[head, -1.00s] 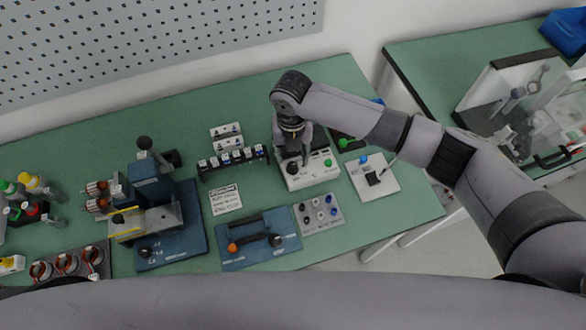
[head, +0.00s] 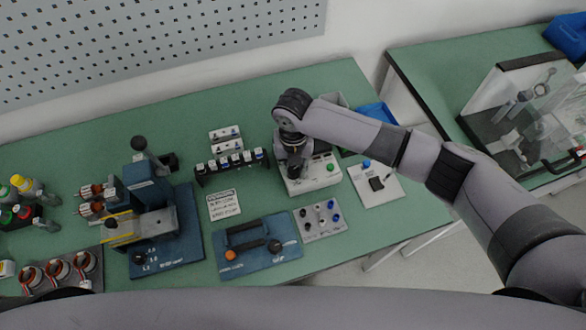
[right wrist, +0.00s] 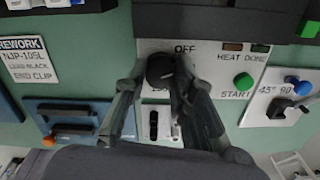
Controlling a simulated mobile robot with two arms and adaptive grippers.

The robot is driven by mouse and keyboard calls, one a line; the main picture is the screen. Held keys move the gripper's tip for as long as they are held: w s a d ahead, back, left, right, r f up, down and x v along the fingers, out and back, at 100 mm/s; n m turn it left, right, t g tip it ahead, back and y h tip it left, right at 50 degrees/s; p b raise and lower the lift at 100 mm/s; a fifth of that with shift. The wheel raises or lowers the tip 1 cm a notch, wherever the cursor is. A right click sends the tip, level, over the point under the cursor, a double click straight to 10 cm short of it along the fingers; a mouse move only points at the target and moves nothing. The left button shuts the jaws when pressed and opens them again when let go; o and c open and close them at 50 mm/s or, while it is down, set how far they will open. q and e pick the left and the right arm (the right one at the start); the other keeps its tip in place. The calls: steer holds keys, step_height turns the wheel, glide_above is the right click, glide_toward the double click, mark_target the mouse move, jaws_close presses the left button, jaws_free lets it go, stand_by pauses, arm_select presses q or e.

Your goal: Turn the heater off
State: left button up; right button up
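The heater unit (head: 322,174) is a pale box with a green START button (right wrist: 243,81) and dark HEAT and DONE lamps, neither clearly lit. Its black knob (right wrist: 161,69) sits just under the word OFF in the right wrist view; which way it points cannot be made out. My right gripper (head: 294,172) is down over the left part of the unit. In the right wrist view its two fingers (right wrist: 160,80) stand on both sides of the knob, the right one very close and a small gap showing at the left. My left gripper is not in view.
A panel of small knobs (head: 319,218) and a blue plate with a black handle (head: 257,245) lie in front. A white switch plate (head: 377,183) is right of the heater. A row of small blocks (head: 231,166) and a REWORK sign (head: 224,205) are left. A blue press (head: 165,245) stands farther left.

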mark_target(293, 169)
steer(key=c, duration=0.3)
steer(key=n, duration=0.3)
steer(key=shift+f+b, duration=0.1)
steer(key=shift+b, duration=0.3)
steer(key=shift+c, duration=0.2)
steer(key=shift+n, duration=0.9)
steer(key=o, duration=0.9)
steer(key=shift+c, duration=0.2)
step_height(293, 169, up, 6)
steer(key=p, duration=0.5)
steer(key=shift+r, duration=0.2)
steer(key=shift+f, duration=0.1)
